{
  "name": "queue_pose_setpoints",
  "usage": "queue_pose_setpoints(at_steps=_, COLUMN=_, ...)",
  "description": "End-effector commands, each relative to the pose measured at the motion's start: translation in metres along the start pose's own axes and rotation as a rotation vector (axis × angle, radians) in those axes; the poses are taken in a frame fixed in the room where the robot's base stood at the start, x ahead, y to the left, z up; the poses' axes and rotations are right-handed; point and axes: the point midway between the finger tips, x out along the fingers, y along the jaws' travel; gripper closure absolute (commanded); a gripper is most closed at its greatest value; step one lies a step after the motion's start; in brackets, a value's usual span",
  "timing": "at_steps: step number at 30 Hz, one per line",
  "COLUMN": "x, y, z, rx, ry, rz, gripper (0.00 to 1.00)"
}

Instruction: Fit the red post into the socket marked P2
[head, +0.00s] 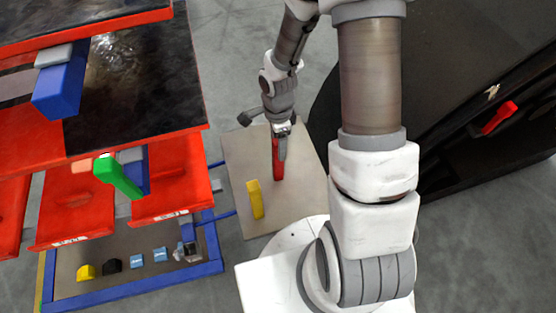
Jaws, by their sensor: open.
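The red post (277,165) stands roughly upright on a beige board (240,150) in the middle of the head view. My gripper (281,136) points down at the post's upper end, and its fingers overlap the post in the picture. The jaws are open; I cannot tell whether they straddle the post or are in front of it. No socket with a readable P2 mark shows in this view.
At left is a shelf with red bins (172,180), a green block (118,178) and a blue-framed tray (135,292) of small pieces. A dark nosecone (450,90) fills the right, with a red part (499,118).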

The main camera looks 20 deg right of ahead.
Motion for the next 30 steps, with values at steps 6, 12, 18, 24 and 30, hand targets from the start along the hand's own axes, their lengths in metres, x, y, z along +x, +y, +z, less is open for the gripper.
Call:
queue_pose_setpoints(at_steps=6, x=-0.0004, y=-0.0001, z=0.0, rx=0.0, ry=0.0, rz=0.0, gripper=0.6)
queue_pose_setpoints(at_steps=12, x=-0.0004, y=0.0, z=0.0, rx=0.0, ry=0.0, rz=0.0, gripper=0.96)
queue_pose_setpoints(at_steps=18, x=-0.0005, y=0.0, z=0.0, rx=0.0, ry=0.0, rz=0.0, gripper=1.0)
queue_pose_setpoints(at_steps=24, x=-0.0005, y=0.0, z=0.0, rx=0.0, ry=0.0, rz=0.0, gripper=1.0)
queue_pose_setpoints(at_steps=30, x=-0.0006, y=0.0, z=0.0, rx=0.0, ry=0.0, rz=0.0, gripper=1.0)
